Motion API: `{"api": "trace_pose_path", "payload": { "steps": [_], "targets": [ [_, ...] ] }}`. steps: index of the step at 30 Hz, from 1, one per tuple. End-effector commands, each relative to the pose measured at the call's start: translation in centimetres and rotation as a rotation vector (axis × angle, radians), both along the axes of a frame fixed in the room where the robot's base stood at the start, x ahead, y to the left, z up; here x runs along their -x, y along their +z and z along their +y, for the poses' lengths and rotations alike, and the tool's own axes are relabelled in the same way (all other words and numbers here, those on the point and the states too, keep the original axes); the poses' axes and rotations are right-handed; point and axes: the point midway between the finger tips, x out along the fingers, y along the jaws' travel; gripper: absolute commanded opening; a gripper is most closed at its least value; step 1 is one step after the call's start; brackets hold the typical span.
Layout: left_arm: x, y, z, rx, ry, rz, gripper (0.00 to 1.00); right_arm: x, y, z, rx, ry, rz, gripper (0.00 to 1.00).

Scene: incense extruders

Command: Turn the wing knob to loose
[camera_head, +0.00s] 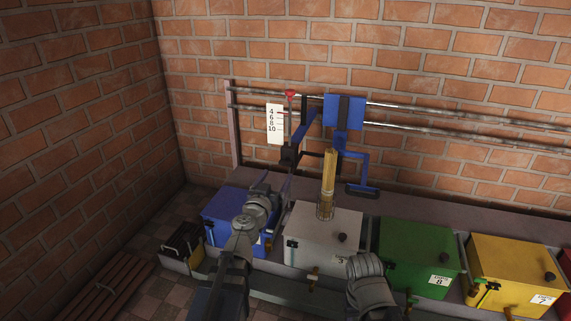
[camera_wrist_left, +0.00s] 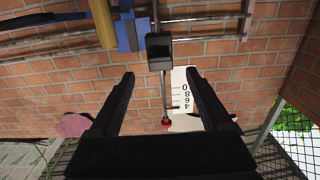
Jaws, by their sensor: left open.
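A red knob (camera_head: 290,93) tops a thin upright rod beside a white scale card (camera_head: 274,124) marked 4, 6, 8, 10. I cannot make out its wings at this size. In the left wrist view, which is upside down, the red knob (camera_wrist_left: 165,121), the rod and the card (camera_wrist_left: 182,90) show between my fingers. A dark block (camera_wrist_left: 158,50) sits at the rod's other end. My left gripper (camera_wrist_left: 160,80) is open and empty, facing the rod; contact cannot be told. My right gripper is not in view.
A blue bracket (camera_head: 343,110) hangs on the wall rails (camera_head: 430,112), right of the rod. A wooden cylinder (camera_head: 328,172) stands on the white box (camera_head: 318,247). Blue (camera_head: 226,213), green (camera_head: 412,255) and yellow (camera_head: 508,272) boxes line the bench. Brick walls close the back and left.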

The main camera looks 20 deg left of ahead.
Motion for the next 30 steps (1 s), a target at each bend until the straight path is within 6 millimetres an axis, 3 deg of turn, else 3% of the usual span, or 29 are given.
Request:
{"api": "trace_pose_path", "payload": {
  "steps": [15, 25, 30],
  "targets": [
    [-7.0, 0.0, -0.3, 0.000, -0.002, 0.000, 0.82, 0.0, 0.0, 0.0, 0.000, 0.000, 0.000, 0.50],
    [-7.4, 0.0, -0.3, 0.000, -0.002, 0.000, 0.82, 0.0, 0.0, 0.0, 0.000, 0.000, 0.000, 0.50],
    [-7.4, 0.0, -0.3, 0.000, -0.002, 0.000, 0.63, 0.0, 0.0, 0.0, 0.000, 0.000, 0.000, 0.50]
  ]
}}
